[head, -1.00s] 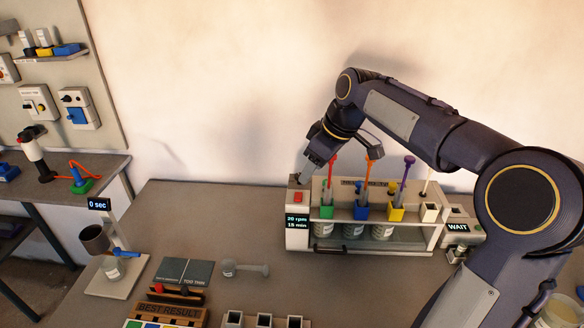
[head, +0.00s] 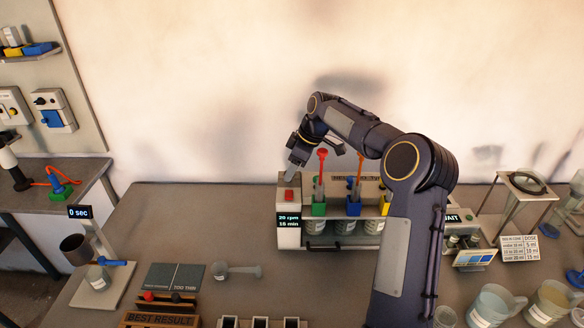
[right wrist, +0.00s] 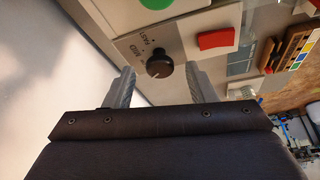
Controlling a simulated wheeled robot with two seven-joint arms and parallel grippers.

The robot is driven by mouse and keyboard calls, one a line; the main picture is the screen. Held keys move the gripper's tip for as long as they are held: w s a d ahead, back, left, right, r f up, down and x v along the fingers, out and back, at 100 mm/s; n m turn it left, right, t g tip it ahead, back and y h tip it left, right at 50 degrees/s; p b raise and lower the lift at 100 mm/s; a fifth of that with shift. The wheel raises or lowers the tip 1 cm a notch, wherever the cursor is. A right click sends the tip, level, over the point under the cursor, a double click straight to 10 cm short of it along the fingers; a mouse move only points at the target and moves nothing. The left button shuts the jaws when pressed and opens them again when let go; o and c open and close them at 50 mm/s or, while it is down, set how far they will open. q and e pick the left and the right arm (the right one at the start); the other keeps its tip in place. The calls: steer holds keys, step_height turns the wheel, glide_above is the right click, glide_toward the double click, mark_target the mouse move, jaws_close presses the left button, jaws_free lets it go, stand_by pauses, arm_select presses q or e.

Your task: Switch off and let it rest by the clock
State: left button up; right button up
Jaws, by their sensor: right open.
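The mixing machine (head: 288,232) stands on the table, with a display reading about 20 rpm and 15 min on its left end. A red switch (head: 289,195) sits on that end, and a red switch also shows in the right wrist view (right wrist: 214,39). A black knob (right wrist: 159,63), marked MID and FAST, lies between my right gripper's fingers. My right gripper (head: 290,172) is open over the machine's left end. I cannot tell whether the fingers touch the knob. The clock device reading WAIT (head: 452,218) is partly hidden behind my right arm. My left gripper is not in view.
A cup stand (head: 97,283) with a 0 sec display is at left. A BEST RESULT rack (head: 160,320) is at front. Glass cups (head: 490,305) stand front right. Some table left of the machine is clear.

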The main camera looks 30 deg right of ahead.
steer(key=shift+w+a+f, duration=0.1)
steer(key=shift+f, duration=0.3)
steer(key=c, duration=1)
steer(key=shift+o, duration=0.2)
steer(key=shift+r+n+p, duration=0.2)
steer(key=shift+n+p, duration=0.4)
steer(key=shift+p, duration=0.25)
steer(key=n+g+y+p, duration=0.1)
steer(key=n+p, duration=0.2)
steer(key=shift+w+r+p, duration=0.1)
steer(key=shift+w+p, duration=0.1)
steer(key=shift+p, duration=0.1)
steer(key=shift+w+n+g+p, duration=0.1)
steer(key=shift+n+g+p, duration=0.5)
steer(key=shift+n, duration=0.4)
steer(key=n, duration=0.1)
steer(key=n+p, duration=0.1)
steer(key=shift+w+f+n+g+y, duration=0.1)
steer(key=shift+f+n+g+y, duration=0.1)
steer(key=shift+n+g+y, duration=0.15)
steer(key=shift+n+g, duration=0.65)
steer(key=shift+n, duration=0.8)
